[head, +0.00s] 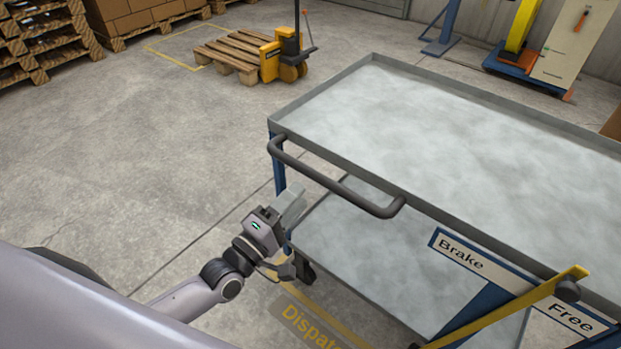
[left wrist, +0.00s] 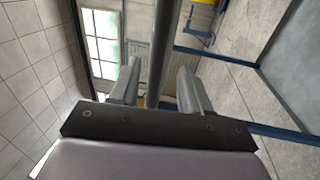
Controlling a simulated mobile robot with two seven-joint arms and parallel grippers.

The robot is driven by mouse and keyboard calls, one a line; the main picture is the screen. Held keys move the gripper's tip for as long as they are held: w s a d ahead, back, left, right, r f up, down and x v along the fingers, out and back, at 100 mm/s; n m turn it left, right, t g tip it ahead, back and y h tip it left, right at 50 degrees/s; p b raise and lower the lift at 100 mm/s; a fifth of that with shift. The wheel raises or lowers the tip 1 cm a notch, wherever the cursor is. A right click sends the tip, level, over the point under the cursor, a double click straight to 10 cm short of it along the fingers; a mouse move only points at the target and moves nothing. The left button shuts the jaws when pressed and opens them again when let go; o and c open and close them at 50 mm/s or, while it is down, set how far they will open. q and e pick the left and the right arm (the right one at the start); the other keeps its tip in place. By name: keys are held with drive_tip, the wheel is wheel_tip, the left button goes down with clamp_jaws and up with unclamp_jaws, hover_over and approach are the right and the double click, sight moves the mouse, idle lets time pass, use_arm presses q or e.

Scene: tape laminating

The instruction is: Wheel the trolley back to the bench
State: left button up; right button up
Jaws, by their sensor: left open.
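The trolley (head: 480,135) has a grey top tray, a lower shelf and blue legs. Its dark push handle (head: 335,183) sticks out on the near left side. My left gripper (head: 292,203) is open just below and left of the handle in the head view. In the left wrist view, the handle bar (left wrist: 164,45) runs between the two open fingers (left wrist: 158,88); I cannot tell whether it is inside the grip or beyond it. A yellow brake lever (head: 525,308) crosses between the "Brake" and "Free" labels. My right gripper is not in view, and neither is a bench I can identify.
Yellow floor marking with "Dispatch"-like lettering (head: 308,325) lies under the trolley's near side. A yellow pallet jack (head: 285,60) with a wooden pallet (head: 232,52) stands at the back. Stacked pallets (head: 45,40) are at back left. The floor left of the trolley is clear.

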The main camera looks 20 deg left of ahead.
sight(315, 175)
use_arm(q)
drive_tip(key=shift+n, duration=0.3)
drive_tip(key=shift+a+x, duration=0.1)
drive_tip(key=shift+x, duration=1.75)
drive_tip(key=shift+a+x, duration=0.15)
drive_tip(key=shift+x, duration=1.7)
drive_tip(key=shift+r, duration=0.1)
clamp_jaws()
